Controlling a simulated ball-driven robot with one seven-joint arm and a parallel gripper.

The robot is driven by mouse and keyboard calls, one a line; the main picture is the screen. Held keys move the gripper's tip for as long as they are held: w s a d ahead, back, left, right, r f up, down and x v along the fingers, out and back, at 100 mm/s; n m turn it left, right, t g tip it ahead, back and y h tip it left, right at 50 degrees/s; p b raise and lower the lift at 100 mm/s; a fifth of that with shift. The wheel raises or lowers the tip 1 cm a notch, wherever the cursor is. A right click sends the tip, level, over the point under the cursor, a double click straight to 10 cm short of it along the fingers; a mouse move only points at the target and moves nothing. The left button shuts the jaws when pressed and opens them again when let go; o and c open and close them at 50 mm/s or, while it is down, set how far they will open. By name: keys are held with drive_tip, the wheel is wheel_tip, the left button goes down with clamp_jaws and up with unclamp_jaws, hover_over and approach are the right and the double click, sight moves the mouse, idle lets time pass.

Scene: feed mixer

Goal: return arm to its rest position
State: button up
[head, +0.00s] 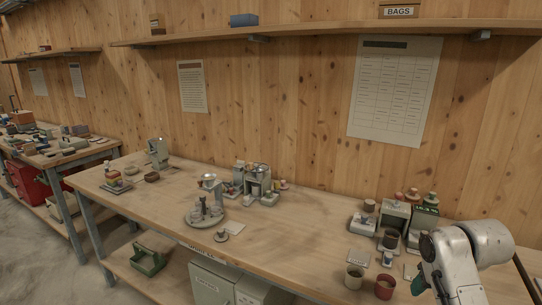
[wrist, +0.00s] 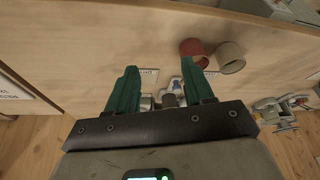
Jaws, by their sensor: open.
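My arm reaches into the lower right of the head view, over the right end of the workbench (head: 290,240). My gripper (wrist: 160,66) shows in the wrist view with its two green fingers apart and nothing held between them. In the head view only a bit of green finger (head: 418,284) shows below the white wrist, and the rest is hidden. A red cup (head: 384,288) and a beige cup (head: 354,277) stand near the bench's front edge, left of my gripper. They also show in the wrist view, the red cup (wrist: 191,50) beside the right fingertip.
White feeders (head: 392,216) with small jars stand behind the cups. A shelf (head: 330,28) runs along the wall above. The bench between the round stand and the cups is mostly clear.

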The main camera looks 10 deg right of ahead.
drive_tip(key=s+a+f+n+g+y, duration=0.1)
drive_tip(key=s+a+f+g+y, duration=0.1)
drive_tip(key=s+a+f, duration=1.25)
drive_tip(key=s+f, duration=0.2)
drive_tip(key=s, duration=0.8)
drive_tip(key=s+f+n+g+h, duration=0.1)
drive_tip(key=s+f, duration=0.1)
drive_tip(key=s, duration=0.8)
drive_tip(key=shift+d+n, duration=0.3)
drive_tip(key=shift+d, duration=0.1)
